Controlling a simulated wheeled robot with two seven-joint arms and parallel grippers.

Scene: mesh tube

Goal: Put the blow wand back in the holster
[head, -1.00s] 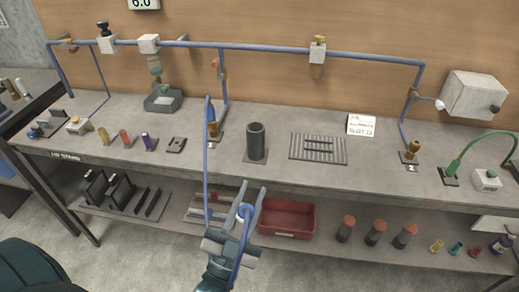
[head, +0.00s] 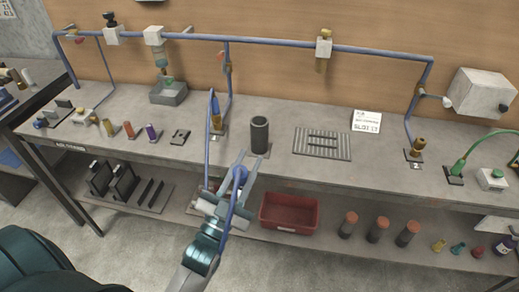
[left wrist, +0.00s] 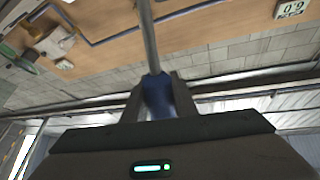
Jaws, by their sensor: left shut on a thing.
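The blow wand shows as a blue handle (head: 240,174) between the fingers of my left gripper (head: 246,168). In the left wrist view the blue handle (left wrist: 158,98) sits between the two fingers, and a grey rod (left wrist: 148,38) runs up from it. A blue hose (head: 208,140) runs from the wand up to a brass fitting on the bench. A dark grey upright open tube (head: 260,136), which looks like the holster, stands near the bench's front edge, just beyond my left gripper. The wand is outside it. My right gripper is out of view.
The ribbed plate (head: 322,144) and a slot card (head: 367,121) lie right of the tube. A grey tray (head: 168,98) and small coloured parts stand left. A red bin (head: 289,224) and several orange-capped cylinders are on the lower shelf. Blue piping (head: 270,41) runs along the back.

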